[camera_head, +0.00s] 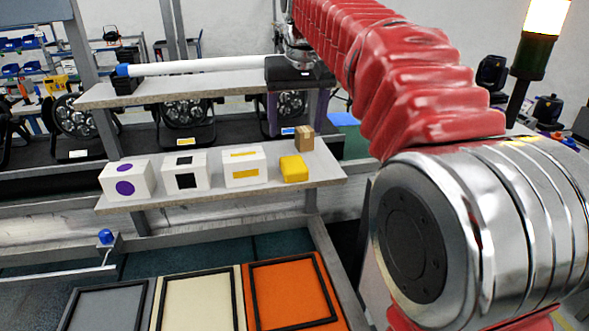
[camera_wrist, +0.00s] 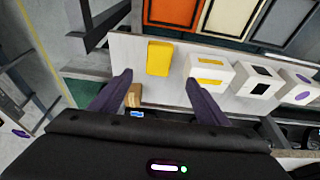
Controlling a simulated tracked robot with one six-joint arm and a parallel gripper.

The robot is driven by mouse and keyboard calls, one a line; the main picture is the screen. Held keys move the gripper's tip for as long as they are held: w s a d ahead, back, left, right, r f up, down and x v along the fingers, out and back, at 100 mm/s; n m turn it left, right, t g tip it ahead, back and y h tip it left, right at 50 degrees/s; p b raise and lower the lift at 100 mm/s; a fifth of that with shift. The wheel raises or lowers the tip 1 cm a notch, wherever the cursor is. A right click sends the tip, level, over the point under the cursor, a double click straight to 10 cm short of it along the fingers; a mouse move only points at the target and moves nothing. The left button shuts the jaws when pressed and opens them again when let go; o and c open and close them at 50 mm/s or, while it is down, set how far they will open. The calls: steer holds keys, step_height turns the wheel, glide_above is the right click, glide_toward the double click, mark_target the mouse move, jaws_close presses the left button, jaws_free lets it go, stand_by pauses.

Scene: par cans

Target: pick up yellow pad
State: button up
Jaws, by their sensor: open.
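The yellow pad (camera_head: 293,168) is a small rounded yellow block lying near the right end of a grey shelf (camera_head: 220,196). It also shows in the wrist view (camera_wrist: 159,58), just beyond and roughly between my fingertips. My gripper (camera_wrist: 158,80) is open and empty, with its two purple fingers spread apart. In the head view my gripper (camera_head: 295,128) hangs above and behind the pad, pointing down. Nothing hides the pad in either view.
A small brown block (camera_head: 304,138) stands behind the pad, near one finger. A white box with yellow marks (camera_head: 244,166) is close on the pad's left, then black-marked (camera_head: 187,171) and purple-marked (camera_head: 127,180) boxes. Orange (camera_head: 286,260), cream and grey framed trays lie in front.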

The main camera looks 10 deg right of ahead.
glide_above(294, 164)
steer(key=s, duration=0.2)
steer(key=x, duration=0.2)
steer(key=s+x, duration=0.1)
steer(key=x, duration=0.4)
steer(key=shift+s+a+f, duration=0.15)
steer(key=shift+s+f, duration=0.1)
steer(key=shift+f, duration=0.1)
steer(key=shift+x, duration=2.6)
steer(key=shift+s, duration=0.1)
steer(key=shift+c, duration=0.2)
steer(key=c, duration=1.1)
